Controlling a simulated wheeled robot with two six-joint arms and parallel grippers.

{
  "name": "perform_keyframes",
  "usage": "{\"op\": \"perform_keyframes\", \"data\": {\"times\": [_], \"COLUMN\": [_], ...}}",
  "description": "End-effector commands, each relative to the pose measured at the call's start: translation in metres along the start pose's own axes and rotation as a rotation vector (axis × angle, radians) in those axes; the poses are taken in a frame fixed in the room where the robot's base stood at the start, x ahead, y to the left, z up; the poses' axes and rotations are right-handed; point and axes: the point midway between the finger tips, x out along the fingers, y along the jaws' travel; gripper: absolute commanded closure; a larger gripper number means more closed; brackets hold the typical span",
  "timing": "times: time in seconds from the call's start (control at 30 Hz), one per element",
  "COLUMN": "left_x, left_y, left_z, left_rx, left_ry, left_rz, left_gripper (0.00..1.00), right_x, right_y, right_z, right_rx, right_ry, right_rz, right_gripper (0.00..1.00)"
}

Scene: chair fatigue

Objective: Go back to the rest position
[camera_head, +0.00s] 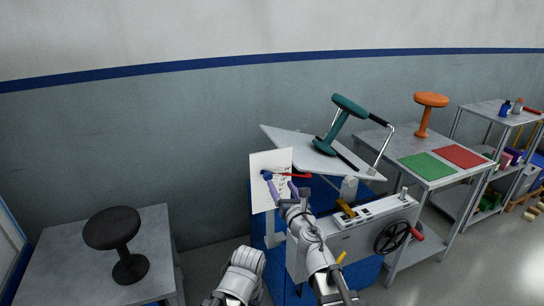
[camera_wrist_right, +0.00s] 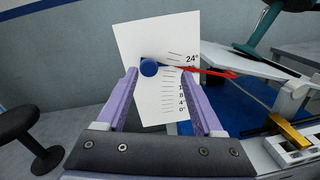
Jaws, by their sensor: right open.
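My right gripper (camera_head: 281,184) is open in front of a white angle scale sheet (camera_head: 262,163). In the right wrist view its two purple fingers (camera_wrist_right: 160,74) stand apart. A round blue knob (camera_wrist_right: 149,67) shows between and just beyond the fingertips; I cannot tell whether they touch it. A red pointer (camera_wrist_right: 208,71) extends right from near the knob, by the 24° mark on the scale. A teal stool (camera_head: 349,107) stands on the tilted grey plate (camera_head: 286,142) of the test machine (camera_head: 345,242). My left gripper is out of view.
A black stool (camera_head: 113,229) stands on a metal table (camera_head: 60,264) at left. At right, a metal table (camera_head: 404,142) holds an orange stool (camera_head: 430,100), a green mat (camera_head: 427,165) and a red mat (camera_head: 460,156). The machine has a black handwheel (camera_head: 391,237).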

Motion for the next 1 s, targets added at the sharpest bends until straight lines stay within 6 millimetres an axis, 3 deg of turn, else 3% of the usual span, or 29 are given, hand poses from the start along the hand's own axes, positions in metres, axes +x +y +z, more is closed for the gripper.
{"op": "perform_keyframes", "data": {"times": [0.1,0.17,0.3,0.4,0.47,0.6,0.73,0.9,1.0], "left_x": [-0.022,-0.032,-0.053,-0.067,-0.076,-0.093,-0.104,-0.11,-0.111], "left_y": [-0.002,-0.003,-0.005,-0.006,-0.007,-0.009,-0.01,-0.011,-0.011], "left_z": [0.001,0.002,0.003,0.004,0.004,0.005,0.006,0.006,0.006], "left_rx": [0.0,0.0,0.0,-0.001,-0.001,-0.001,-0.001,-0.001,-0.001], "left_ry": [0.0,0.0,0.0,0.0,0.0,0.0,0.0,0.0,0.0], "left_rz": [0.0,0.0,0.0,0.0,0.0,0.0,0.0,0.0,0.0], "left_gripper": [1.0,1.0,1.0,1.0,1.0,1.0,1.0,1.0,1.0], "right_x": [-0.008,-0.017,-0.05,-0.084,-0.109,-0.17,-0.22,-0.258,-0.266], "right_y": [-0.023,-0.038,-0.068,-0.071,-0.067,-0.035,0.001,0.03,0.037], "right_z": [0.022,0.023,0.001,-0.029,-0.05,-0.09,-0.11,-0.117,-0.119], "right_rx": [0.331,0.551,1.053,1.373,1.541,1.821,1.927,1.942,1.938], "right_ry": [-0.044,-0.069,-0.12,-0.149,-0.167,-0.205,-0.238,-0.268,-0.276], "right_rz": [-0.178,-0.298,-0.611,-0.863,-1.032,-1.439,-1.771,-2.025,-2.079], "right_gripper": [0.31,0.31,0.31,0.31,0.31,0.31,0.31,0.31,0.31]}}
